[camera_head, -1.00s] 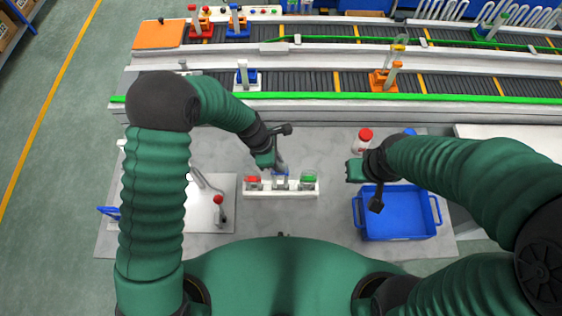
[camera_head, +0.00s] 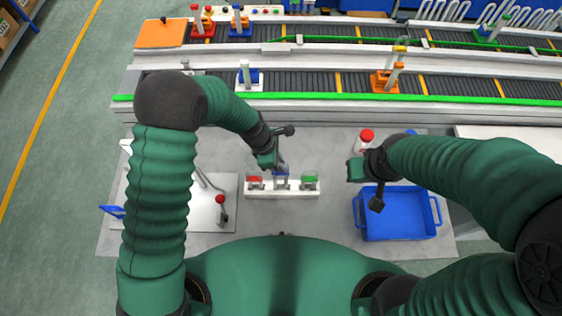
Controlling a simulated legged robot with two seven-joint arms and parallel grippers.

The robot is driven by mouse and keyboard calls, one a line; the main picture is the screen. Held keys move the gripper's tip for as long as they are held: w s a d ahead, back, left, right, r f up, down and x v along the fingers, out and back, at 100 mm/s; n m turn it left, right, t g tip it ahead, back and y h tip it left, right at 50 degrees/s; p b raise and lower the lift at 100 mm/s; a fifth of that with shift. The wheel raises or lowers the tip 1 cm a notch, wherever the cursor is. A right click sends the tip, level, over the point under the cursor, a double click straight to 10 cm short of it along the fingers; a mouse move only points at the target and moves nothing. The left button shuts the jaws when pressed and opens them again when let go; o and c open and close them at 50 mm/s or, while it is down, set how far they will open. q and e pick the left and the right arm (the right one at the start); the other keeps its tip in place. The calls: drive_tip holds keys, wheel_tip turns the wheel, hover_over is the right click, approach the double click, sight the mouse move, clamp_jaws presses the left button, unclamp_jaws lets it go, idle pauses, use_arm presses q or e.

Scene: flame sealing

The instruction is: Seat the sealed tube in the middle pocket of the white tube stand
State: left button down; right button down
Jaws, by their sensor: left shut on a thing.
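The white tube stand (camera_head: 262,195) lies on the grey table in front of my body. It has a red holder (camera_head: 254,182) on the left, a blue one (camera_head: 281,173) in the middle and a green one (camera_head: 310,181) on the right. My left gripper (camera_head: 279,167) is at the middle holder, shut on the tube. The tube is mostly hidden by the gripper and too small to make out; I cannot tell how deep it sits. My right gripper (camera_head: 361,184) hangs near the blue tray, away from the stand; its fingers are unclear.
A blue tray (camera_head: 399,232) stands at the right. A white bottle with a red cap (camera_head: 365,141) is behind my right gripper. A white plate with a red-knobbed lever (camera_head: 220,208) is at the left. A conveyor (camera_head: 330,104) runs along the back.

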drive_tip(key=shift+a, duration=0.1)
use_arm(q)
drive_tip(key=shift+d, duration=0.1)
use_arm(e)
drive_tip(key=shift+d, duration=0.2)
use_arm(q)
drive_tip(key=shift+d+f, duration=0.2)
drive_tip(key=shift+d, duration=0.05)
use_arm(e)
drive_tip(key=shift+d+f, duration=0.15)
drive_tip(key=shift+d, duration=0.1)
use_arm(q)
drive_tip(key=shift+a+f+b, duration=0.3)
drive_tip(key=shift+f+b, duration=0.05)
drive_tip(key=shift+b, duration=0.05)
use_arm(e)
drive_tip(key=shift+a+f, duration=0.15)
drive_tip(key=shift+a, duration=0.15)
use_arm(q)
drive_tip(key=shift+d+f, duration=0.2)
use_arm(e)
drive_tip(key=shift+d+f, duration=0.15)
drive_tip(key=shift+d, duration=0.05)
